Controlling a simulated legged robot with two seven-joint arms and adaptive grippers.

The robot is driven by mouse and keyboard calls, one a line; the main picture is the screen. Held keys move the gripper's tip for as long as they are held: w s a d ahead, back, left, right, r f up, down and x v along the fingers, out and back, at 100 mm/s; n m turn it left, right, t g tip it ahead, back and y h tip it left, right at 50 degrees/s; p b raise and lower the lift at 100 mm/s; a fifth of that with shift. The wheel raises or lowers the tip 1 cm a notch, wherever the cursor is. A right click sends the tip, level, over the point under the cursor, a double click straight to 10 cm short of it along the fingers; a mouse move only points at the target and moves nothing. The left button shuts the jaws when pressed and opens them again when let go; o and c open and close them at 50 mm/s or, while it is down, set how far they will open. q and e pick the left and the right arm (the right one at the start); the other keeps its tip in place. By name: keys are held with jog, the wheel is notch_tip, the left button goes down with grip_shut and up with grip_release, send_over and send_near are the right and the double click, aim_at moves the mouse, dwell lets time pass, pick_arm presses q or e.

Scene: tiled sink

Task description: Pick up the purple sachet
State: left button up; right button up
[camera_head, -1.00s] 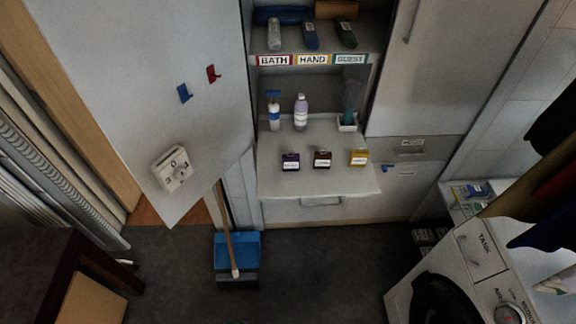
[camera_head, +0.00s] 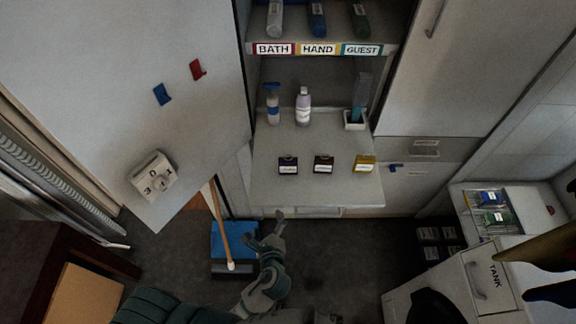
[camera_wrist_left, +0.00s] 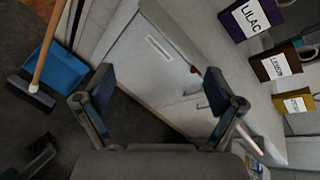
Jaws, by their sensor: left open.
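The purple sachet (camera_head: 288,166) is a small dark purple packet with a white label. It stands leftmost in a row of three on the pull-out counter. In the left wrist view it shows at the top right (camera_wrist_left: 247,18), with a label reading LILAC. My left gripper (camera_head: 266,229) is open and empty, in front of the counter's front edge and apart from the sachet. Its two spread fingers (camera_wrist_left: 158,82) show in the left wrist view with nothing between them.
A brown sachet (camera_head: 323,164) and a yellow sachet (camera_head: 364,165) stand to the right. Behind them are a pump bottle (camera_head: 273,108), a lilac bottle (camera_head: 303,106) and a white holder (camera_head: 354,121). A blue dustpan (camera_head: 224,240) and broom handle (camera_head: 220,222) are at the lower left.

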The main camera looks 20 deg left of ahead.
pick_arm(q)
jog(key=w+d+r+m+t, duration=0.3)
jog(key=d+r+m+t, duration=0.3)
jog(key=m, duration=0.3)
jog(key=g, duration=0.1)
send_near(289, 167)
jog(key=x, duration=0.5)
jog(key=shift+a+f, duration=0.15)
jog(key=shift+f, duration=0.05)
jog(key=shift+w+a+b, duration=0.2)
jog(key=shift+w+b, duration=0.1)
jog(key=shift+w, duration=0.25)
jog(key=x, duration=0.4)
jog(key=shift+w+r, duration=0.2)
jog(key=shift+w, duration=0.05)
jog(key=shift+w+a, duration=0.1)
jog(key=shift+w, duration=0.25)
jog(key=c, duration=1.2)
jog(key=shift+s, duration=0.1)
pick_arm(e)
jog(key=shift+w+a+r, duration=0.1)
jog(key=shift+w+r, duration=1)
